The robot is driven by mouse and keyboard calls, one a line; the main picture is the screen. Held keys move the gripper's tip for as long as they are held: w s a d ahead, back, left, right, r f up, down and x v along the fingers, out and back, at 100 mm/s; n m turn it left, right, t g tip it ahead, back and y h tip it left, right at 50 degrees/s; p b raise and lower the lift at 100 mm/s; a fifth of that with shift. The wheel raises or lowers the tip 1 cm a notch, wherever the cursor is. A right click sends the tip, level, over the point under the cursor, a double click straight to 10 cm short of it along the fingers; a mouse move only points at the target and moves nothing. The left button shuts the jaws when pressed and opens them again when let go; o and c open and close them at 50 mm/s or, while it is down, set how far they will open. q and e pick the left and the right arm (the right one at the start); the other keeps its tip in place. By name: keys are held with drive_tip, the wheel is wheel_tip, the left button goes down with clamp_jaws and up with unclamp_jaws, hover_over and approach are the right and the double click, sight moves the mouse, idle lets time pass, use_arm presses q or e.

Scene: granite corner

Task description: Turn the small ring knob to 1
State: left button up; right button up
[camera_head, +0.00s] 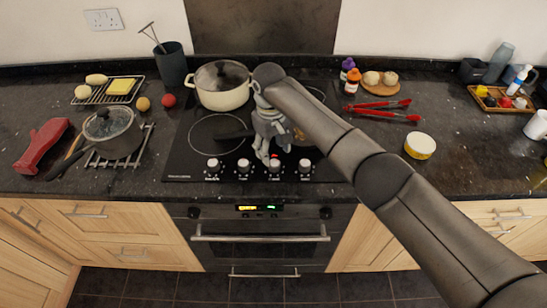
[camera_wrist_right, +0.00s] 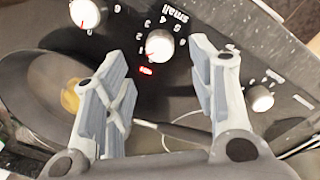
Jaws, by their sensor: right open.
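The small ring knob (camera_wrist_right: 160,45) is a white knob marked "small" on the hob's front strip. A red line on it points toward a red mark beside it; numerals run around it. In the head view it appears to be the third knob (camera_head: 275,164) from the left. My right gripper (camera_wrist_right: 162,85) is open and empty, pointing down at the hob. In the wrist view the knob shows between and beyond its fingertips, with no contact visible. In the head view the right gripper (camera_head: 271,152) is just behind the knob row. My left gripper is not in view.
Neighbouring knobs (camera_wrist_right: 84,13) (camera_wrist_right: 260,98) sit on both sides. A dark frying pan (camera_head: 305,149) is partly hidden under my right gripper, its handle pointing left. A cream lidded pot (camera_head: 222,97) stands behind. Red tongs (camera_head: 383,109) lie right.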

sight(272, 163)
wheel_tip(272, 163, up, 6)
drive_tip(key=shift+a+r, duration=0.15)
drive_tip(key=shift+r, duration=0.05)
drive_tip(key=shift+s, duration=0.1)
idle(0.4)
